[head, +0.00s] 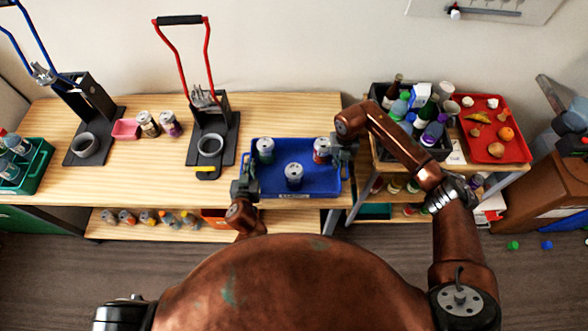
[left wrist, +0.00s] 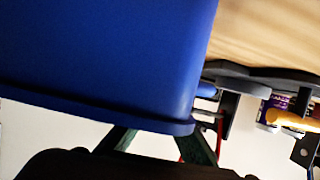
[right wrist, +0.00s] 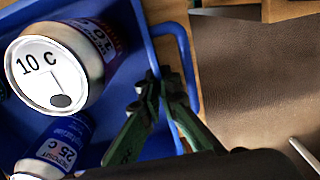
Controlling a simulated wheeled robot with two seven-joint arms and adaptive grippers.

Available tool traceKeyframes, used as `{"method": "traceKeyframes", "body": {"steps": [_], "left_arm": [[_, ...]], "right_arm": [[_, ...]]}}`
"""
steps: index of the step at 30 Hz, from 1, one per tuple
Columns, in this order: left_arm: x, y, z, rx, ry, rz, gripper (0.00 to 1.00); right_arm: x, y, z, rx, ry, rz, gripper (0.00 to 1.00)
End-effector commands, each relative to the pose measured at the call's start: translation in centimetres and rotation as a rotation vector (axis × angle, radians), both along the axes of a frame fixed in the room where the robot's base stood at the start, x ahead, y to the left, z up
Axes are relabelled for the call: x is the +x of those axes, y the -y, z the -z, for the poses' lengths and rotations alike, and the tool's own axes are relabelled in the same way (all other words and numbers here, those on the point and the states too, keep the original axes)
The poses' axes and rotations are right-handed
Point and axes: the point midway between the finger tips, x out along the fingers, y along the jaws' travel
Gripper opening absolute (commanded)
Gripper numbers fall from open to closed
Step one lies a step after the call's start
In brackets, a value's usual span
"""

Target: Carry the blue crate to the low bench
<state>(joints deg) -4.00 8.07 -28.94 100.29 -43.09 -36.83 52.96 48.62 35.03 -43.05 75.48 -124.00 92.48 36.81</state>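The blue crate (head: 268,188) is at the front right of the long wooden table, with three cans (head: 294,176) upright in it. My left gripper (head: 247,180) is at its left side. In the left wrist view the crate's wall (left wrist: 100,50) hides the fingertips, but the fingers converge on its rim. My right gripper (head: 342,150) is at the right side; in the right wrist view its fingers (right wrist: 162,82) are closed on the rim beside the handle. I cannot tell whether the crate touches the table. A smaller wooden bench (head: 390,160) stands at the right; its height is unclear.
The smaller bench holds a dark crate (head: 440,153) of bottles and a red tray (head: 490,150) of food. Can presses (head: 211,125) and a pink box (head: 125,129) stand left of the blue crate. Small caps (head: 513,245) lie on the floor, otherwise open in front.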

Motion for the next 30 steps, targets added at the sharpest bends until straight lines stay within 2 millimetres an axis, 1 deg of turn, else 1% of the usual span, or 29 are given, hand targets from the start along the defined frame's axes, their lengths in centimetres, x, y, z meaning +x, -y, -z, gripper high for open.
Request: {"method": "traceKeyframes", "body": {"steps": [20, 26, 30], "left_arm": [[0.0, 0.0, -0.2, 0.0, 0.001, 0.0, 0.0], [0.0, 0.0, -1.1, 0.0, 0.004, -0.001, 0.0], [0.1, 0.0, -2.4, 0.0, 0.007, -0.001, 0.0]], "right_arm": [[0.1, 0.0, -0.2, 0.0, 0.002, 0.001, 0.0], [0.1, 0.0, -1.1, 0.0, 0.004, 0.001, 0.0], [0.1, 0.0, -2.5, 0.0, 0.008, 0.001, 0.0]]}}
